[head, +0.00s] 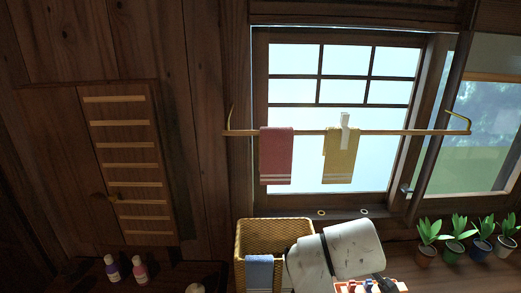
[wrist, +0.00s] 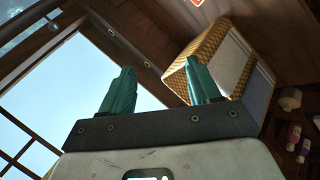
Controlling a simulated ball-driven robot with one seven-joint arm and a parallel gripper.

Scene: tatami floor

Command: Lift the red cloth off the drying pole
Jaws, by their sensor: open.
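The red cloth (head: 276,156) hangs folded over the left part of the drying pole (head: 395,132), in front of the window in the head view. It has pale stripes near its lower edge, and no clip shows on it. A yellow cloth (head: 340,160) hangs to its right under a white clip (head: 345,125). My gripper (wrist: 160,88) shows two teal fingers standing apart with nothing between them in the wrist view. In the head view my white arm is low, below the cloths and apart from them. I cannot make out the red cloth in the wrist view.
A wicker basket (head: 274,226) with a blue cloth (head: 259,272) over its front stands beside my arm; it also shows in the wrist view (wrist: 190,52). Several potted plants (head: 454,246) line the right. Two bottles (head: 139,268) stand lower left. A slatted wall panel (head: 124,145) is at left.

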